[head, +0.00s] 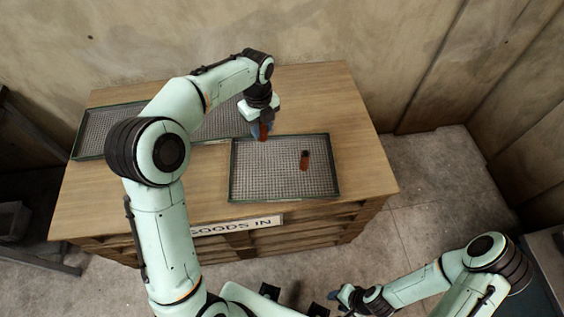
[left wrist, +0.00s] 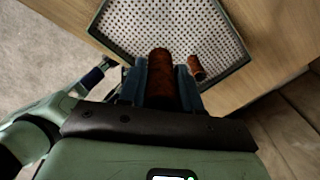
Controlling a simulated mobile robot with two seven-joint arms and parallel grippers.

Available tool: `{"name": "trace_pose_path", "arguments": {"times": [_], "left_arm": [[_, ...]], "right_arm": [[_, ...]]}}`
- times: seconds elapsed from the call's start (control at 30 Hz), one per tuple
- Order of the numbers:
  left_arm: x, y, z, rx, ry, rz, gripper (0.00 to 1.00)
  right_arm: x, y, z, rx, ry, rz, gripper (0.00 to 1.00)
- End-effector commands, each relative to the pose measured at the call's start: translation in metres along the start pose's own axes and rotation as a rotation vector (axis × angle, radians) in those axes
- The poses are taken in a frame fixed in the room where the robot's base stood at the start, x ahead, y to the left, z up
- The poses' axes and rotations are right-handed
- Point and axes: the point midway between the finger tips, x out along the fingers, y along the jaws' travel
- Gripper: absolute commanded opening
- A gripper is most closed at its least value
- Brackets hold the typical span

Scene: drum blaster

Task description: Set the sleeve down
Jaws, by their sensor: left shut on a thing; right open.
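My left gripper (head: 262,130) is shut on a rusty brown sleeve (head: 264,132), near the back left edge of the right-hand mesh tray (head: 234,187). In the left wrist view the held sleeve (left wrist: 161,80) sits between the blue fingers of my left gripper (left wrist: 161,82), with the tray (left wrist: 98,42) behind it. I cannot tell the gap between the held sleeve and the tray. A second rusty sleeve (head: 304,160) stands or lies in the tray, right of its middle; it also shows in the left wrist view (left wrist: 196,68). My right gripper (head: 345,296) is open and empty, low over the floor.
The trays are on a wooden crate table (head: 365,165) with a GOODS IN sign (head: 236,226) on its front. A second mesh tray (head: 92,135) lies at the left, partly hidden by my left arm. Walls stand behind and at the right. Much of the right-hand tray is clear.

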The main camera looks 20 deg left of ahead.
Motion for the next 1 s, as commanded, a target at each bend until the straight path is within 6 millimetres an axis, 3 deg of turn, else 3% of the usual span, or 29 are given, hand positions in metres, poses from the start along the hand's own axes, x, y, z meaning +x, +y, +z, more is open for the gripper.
{"name": "trace_pose_path", "arguments": {"times": [0.1,0.4,0.5,0.77,1.0], "left_arm": [[0.036,0.002,-0.001,0.000,0.004,0.008,0.00],[0.113,0.002,-0.001,0.000,0.003,0.006,0.00],[0.130,0.002,-0.001,0.000,0.002,0.005,0.00],[0.149,0.001,0.000,-0.001,0.001,0.003,0.00],[0.182,0.001,0.000,-0.001,0.001,0.003,0.00]], "right_arm": [[0.008,0.004,0.004,0.002,-0.006,0.002,0.43],[0.017,0.009,0.007,0.004,-0.011,0.004,0.43],[0.018,0.009,0.008,0.004,-0.012,0.004,0.43],[0.019,0.009,0.008,0.004,-0.012,0.004,0.43],[0.021,0.011,0.009,0.005,-0.014,0.005,0.43]]}}
